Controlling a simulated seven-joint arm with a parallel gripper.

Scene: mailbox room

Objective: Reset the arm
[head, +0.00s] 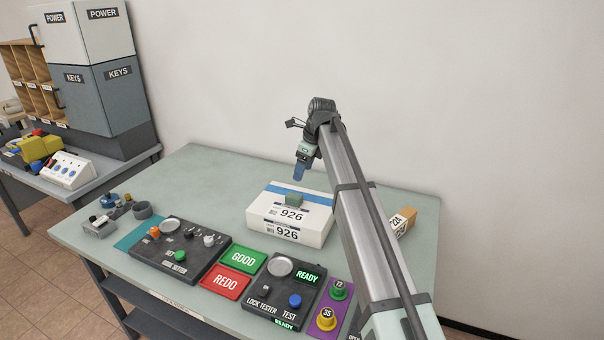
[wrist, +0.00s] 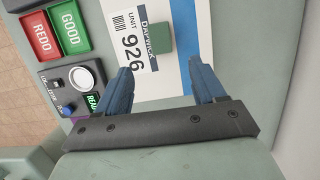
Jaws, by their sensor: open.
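My gripper (head: 300,170) hangs above the white box marked 926 (head: 271,227), near its back edge, with its blue fingers pointing down. In the wrist view, the two blue fingers of my gripper (wrist: 160,82) are spread apart with nothing between them. A small green block (head: 295,199) lies on top of the box. The green block (wrist: 161,39) shows beyond the fingertips in the wrist view, apart from them. My arm stretches from the lower right of the head view up to the gripper.
The grey-green table (head: 195,170) carries a key setter panel (head: 178,251), a green GOOD tray (head: 243,259), a red REDO tray (head: 225,282), a lock tester (head: 271,295) and a purple strip with buttons (head: 340,308). A small brown box (head: 403,221) stands right of my arm. The back left tabletop is clear.

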